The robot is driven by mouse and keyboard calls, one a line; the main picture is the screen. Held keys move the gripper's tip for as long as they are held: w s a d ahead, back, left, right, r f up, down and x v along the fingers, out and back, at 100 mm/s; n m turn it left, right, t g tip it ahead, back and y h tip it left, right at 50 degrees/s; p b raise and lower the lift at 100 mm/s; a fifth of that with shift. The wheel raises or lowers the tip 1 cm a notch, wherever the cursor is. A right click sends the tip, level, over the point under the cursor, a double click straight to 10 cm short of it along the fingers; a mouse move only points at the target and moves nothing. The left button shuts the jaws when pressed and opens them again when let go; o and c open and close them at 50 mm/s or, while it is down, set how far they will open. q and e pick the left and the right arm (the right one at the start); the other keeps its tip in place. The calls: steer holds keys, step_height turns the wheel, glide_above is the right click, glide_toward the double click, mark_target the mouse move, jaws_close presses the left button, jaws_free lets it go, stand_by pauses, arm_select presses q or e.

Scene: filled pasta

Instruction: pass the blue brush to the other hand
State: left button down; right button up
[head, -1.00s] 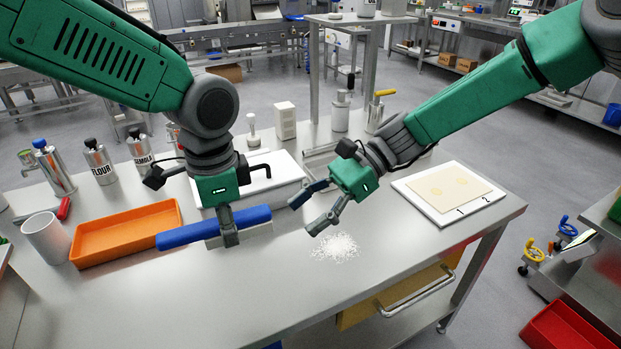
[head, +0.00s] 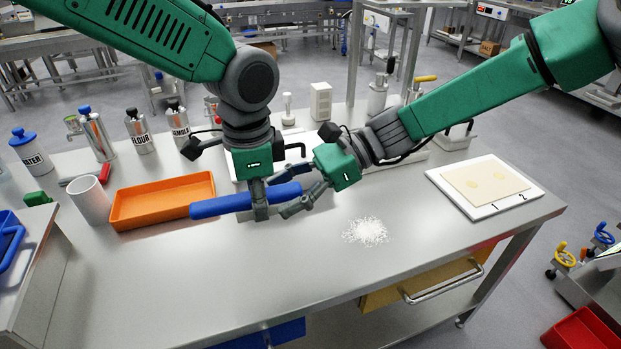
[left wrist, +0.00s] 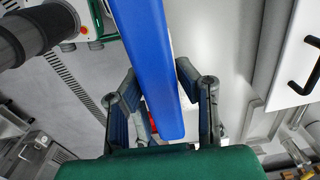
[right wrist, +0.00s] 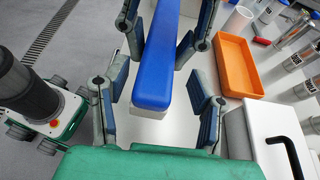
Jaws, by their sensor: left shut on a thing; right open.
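The blue brush (head: 222,205) is held level above the table, its long blue back running left to right. My left gripper (head: 260,210) is shut around its middle from above; the brush also fills the middle of the left wrist view (left wrist: 150,60). My right gripper (head: 287,192) is open at the brush's right end. In the right wrist view the near end of the brush (right wrist: 155,85) lies between the spread right fingers (right wrist: 160,115), with gaps on both sides. A pale part shows under the blue back there.
A white powder pile (head: 366,232) lies on the table (head: 260,290) to the right. An orange tray (head: 160,222) is left, beside a white cup (head: 90,200). A white board with dough (head: 445,195) is at the right. The front middle is clear.

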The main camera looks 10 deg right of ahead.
arm_select(q)
steer(key=shift+a, duration=0.1)
arm_select(e)
steer(key=shift+s+a+f, duration=0.15)
steer(key=shift+a+f, duration=0.05)
steer(key=shift+a, duration=0.4)
arm_select(q)
steer(key=shift+d, duration=0.35)
arm_select(e)
steer(key=shift+d, duration=0.35)
arm_select(q)
steer(key=shift+d, duration=0.2)
arm_select(e)
steer(key=shift+d, duration=0.2)
jaws_close()
arm_select(q)
steer(key=c, duration=1.1)
jaws_free()
steer(key=shift+a, duration=0.15)
arm_select(e)
steer(key=shift+a, duration=0.15)
arm_select(q)
steer(key=shift+a, duration=0.3)
arm_select(e)
steer(key=shift+a, duration=0.3)
arm_select(q)
steer(key=shift+r, duration=0.1)
